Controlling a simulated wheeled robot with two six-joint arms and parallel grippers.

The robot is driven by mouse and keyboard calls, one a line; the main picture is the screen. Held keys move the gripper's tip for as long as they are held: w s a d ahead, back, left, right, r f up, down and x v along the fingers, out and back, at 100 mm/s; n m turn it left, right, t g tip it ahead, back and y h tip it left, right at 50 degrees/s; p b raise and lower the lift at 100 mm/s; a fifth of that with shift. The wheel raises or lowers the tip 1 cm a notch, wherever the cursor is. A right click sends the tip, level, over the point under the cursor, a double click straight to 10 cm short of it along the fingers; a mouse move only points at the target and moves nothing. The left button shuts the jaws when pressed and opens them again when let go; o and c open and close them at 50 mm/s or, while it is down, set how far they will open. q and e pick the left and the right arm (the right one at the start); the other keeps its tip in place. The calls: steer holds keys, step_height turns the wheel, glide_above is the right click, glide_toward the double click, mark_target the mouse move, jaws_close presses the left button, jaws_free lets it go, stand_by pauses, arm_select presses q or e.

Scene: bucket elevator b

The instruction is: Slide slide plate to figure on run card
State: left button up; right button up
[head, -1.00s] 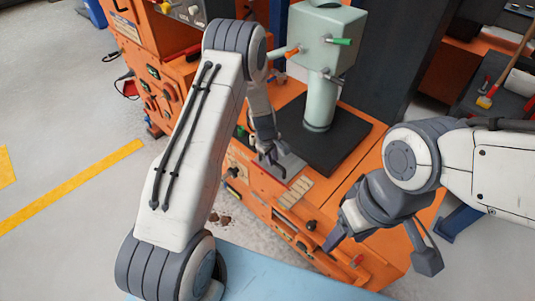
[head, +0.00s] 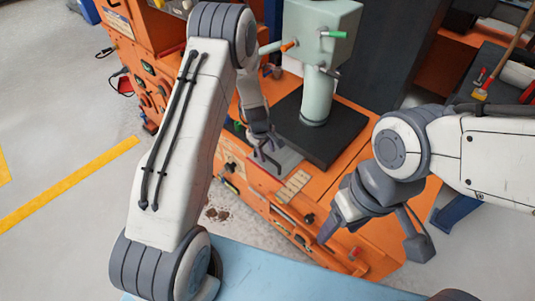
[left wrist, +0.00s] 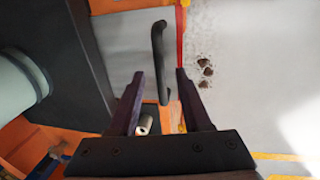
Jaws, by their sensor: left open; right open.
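The slide plate looks to be the grey metal plate (left wrist: 128,42) with a dark bar handle (left wrist: 157,55) in the left wrist view. In the head view the grey plate (head: 287,162) shows beside the black base of the green press. My left gripper (head: 264,152) is open over the plate's near left part. In the left wrist view its two fingers (left wrist: 162,88) stand either side of the handle's line, with a gap to each; whether they are at its height I cannot tell. My right gripper (head: 328,228) is open and empty, above the front of the orange machine. I cannot make out a run card's figure.
A pale green press column (head: 317,95) stands on a black base (head: 335,140) behind the plate. A tan marked strip (head: 293,186) lies on the orange bench (head: 325,190) in front. A light blue surface (head: 270,270) is nearest. Brown crumbs lie on the floor.

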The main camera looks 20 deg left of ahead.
arm_select(q)
step_height(320, 180, up, 8)
steer(key=s+p, duration=0.1)
steer(key=shift+s+a+r, duration=0.2)
steer(key=shift+s+a, duration=0.1)
steer(key=shift+a, duration=0.05)
arm_select(e)
steer(key=shift+r, duration=0.85)
